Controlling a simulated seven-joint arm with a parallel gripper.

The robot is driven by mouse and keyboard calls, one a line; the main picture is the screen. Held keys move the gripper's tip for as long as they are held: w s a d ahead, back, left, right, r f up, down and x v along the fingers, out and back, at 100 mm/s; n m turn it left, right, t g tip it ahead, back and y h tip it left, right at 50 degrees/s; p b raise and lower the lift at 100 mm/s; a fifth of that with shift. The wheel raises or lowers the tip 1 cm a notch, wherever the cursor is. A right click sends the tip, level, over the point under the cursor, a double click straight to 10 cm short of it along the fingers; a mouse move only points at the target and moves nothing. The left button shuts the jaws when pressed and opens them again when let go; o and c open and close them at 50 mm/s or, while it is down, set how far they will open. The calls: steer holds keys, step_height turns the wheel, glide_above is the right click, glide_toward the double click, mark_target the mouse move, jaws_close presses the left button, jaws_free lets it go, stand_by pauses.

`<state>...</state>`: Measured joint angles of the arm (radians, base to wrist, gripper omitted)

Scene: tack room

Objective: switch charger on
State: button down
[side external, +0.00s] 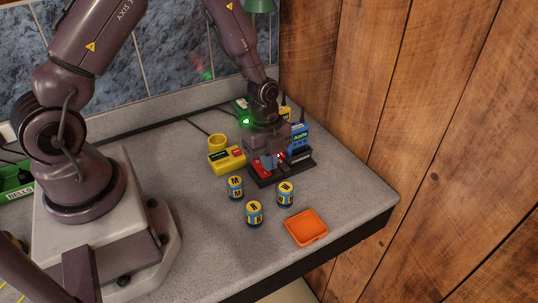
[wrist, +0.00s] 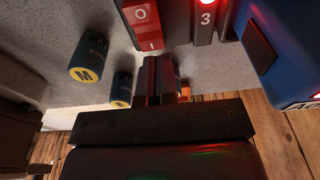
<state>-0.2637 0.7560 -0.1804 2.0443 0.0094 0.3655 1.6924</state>
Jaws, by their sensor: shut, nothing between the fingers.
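The charger (side external: 257,182) is a black base near the wall corner, with a red rocker switch (side external: 262,168) at its left end. In the wrist view the red switch (wrist: 144,22) is marked O and I, with the I end nearer my fingers. I cannot tell which way it is tipped. A red light (wrist: 206,2) glows by the number 3. My gripper (side external: 275,163) is over the charger, and hides part of it. In the wrist view my gripper (wrist: 158,60) is shut and empty, its tips close to the I end. Contact is unclear.
Three lettered blue-yellow batteries (side external: 254,213) stand in front of the charger, near an orange tray (side external: 306,228). A yellow box (side external: 227,159) and yellow cup (side external: 217,141) are left of it. A blue pack (side external: 300,135) stands at its right, near the wooden wall (side external: 420,120).

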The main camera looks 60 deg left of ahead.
step_height(320, 180, up, 14)
steer(key=d, duration=0.1)
steer(key=shift+d, duration=0.35)
steer(key=shift+f, duration=0.1)
